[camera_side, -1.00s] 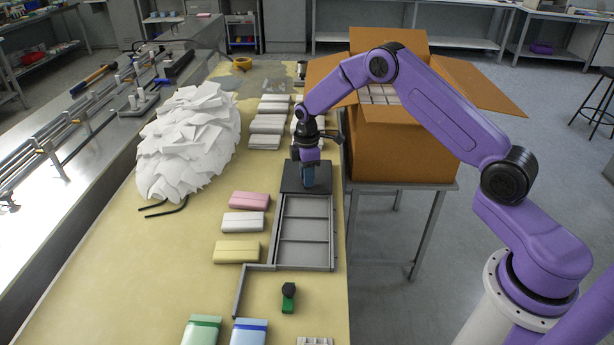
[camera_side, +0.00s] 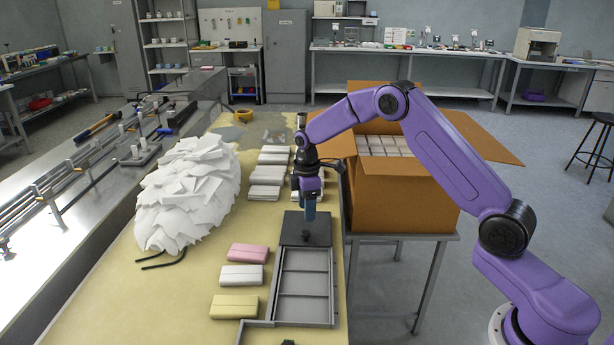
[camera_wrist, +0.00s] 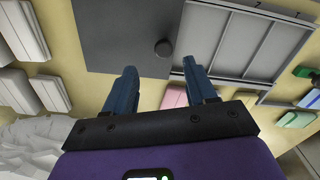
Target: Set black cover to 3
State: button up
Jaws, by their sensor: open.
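The black cover (camera_side: 290,228) is a flat dark plate with a round knob (camera_side: 305,234). It lies at the far end of a grey tray (camera_side: 332,300), beyond three open, empty compartments. In the wrist view the cover (camera_wrist: 110,35) fills the upper left and its knob (camera_wrist: 163,48) is bare. My gripper (camera_side: 309,218) points down above the cover, slightly behind the knob. In the wrist view my gripper (camera_wrist: 157,72) is open, with nothing between its fingers, and the knob lies just ahead of the gap.
Pink (camera_side: 248,253), white (camera_side: 242,276) and yellow (camera_side: 234,306) packs lie left of the tray. A large pile of white sheets (camera_side: 188,195) stands farther left. White stacks (camera_side: 268,175) lie behind. An open cardboard box (camera_side: 405,195) stands right of the table.

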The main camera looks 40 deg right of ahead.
notch_tip(320, 180, up, 10)
jog(key=shift+r, duration=0.25)
dwell(0.3)
jog(key=s+a+r, duration=0.2)
jog(key=s+a, duration=0.4)
jog(key=s, duration=0.4)
jog(key=s+a+r, duration=0.3)
jog(key=s+a, duration=0.3)
jog(key=s, duration=0.4)
jog(key=s+d+f, duration=0.1)
jog(key=s+d, duration=0.1)
jog(key=s, duration=0.9)
jog(key=s+d+f, duration=0.1)
jog(key=s+d, duration=0.1)
jog(key=s, duration=1)
jog(key=shift+d+f, duration=0.35)
jog(key=shift+f, duration=0.05)
